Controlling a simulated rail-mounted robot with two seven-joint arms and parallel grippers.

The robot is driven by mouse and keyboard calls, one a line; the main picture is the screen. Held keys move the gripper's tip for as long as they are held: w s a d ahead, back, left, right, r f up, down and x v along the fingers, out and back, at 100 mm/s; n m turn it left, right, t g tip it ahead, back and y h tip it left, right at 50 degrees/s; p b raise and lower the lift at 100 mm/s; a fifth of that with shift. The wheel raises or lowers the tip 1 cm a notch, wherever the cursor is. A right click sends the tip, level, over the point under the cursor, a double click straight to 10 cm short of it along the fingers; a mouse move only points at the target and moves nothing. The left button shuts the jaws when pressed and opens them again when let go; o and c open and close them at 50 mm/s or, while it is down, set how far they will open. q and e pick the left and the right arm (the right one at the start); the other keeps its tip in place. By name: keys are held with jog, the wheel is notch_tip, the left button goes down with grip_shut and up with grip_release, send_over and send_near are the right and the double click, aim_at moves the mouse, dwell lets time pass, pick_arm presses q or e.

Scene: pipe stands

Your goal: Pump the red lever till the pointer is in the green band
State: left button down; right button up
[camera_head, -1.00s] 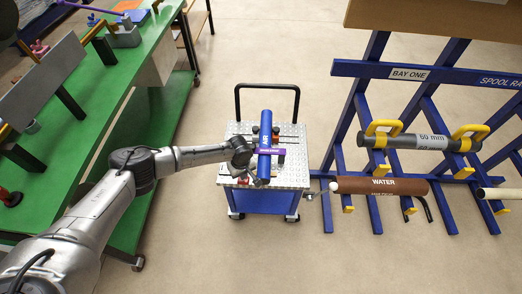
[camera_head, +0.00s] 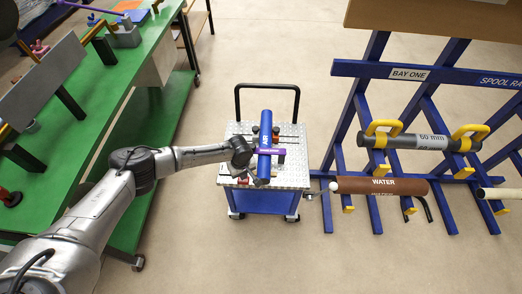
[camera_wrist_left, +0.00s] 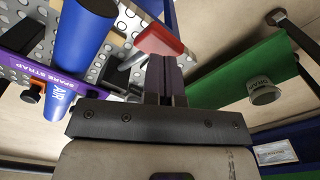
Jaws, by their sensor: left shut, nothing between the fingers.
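The red lever handle (camera_wrist_left: 160,40) shows in the left wrist view, just beyond my left gripper's fingertips (camera_wrist_left: 166,65). The fingers are shut with nothing between them. I cannot tell whether they touch the handle. In the head view a small red part (camera_head: 243,177) shows at the near left of the cart top, beside my left wrist. My left gripper is mostly hidden there behind the wrist and the blue pipe. No pointer or green band can be made out. My right gripper is not in view.
A blue pipe (camera_head: 265,133) with a purple spare strap (camera_head: 269,152) lies on the perforated cart top (camera_head: 296,173). A green bench (camera_head: 101,97) stands at left. A blue spool rack (camera_head: 351,115) with a brown water pipe (camera_head: 408,187) stands at right. Floor between is clear.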

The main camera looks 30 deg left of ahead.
aim_at(244, 183)
pick_arm(q)
jog(key=shift+f+b, duration=1.95)
jog(key=shift+f, duration=1.75)
notch_tip(244, 183, up, 3)
jog(key=p, duration=0.4)
jog(key=shift+r, duration=0.2)
notch_tip(244, 183, up, 4)
jog(key=p, duration=0.5)
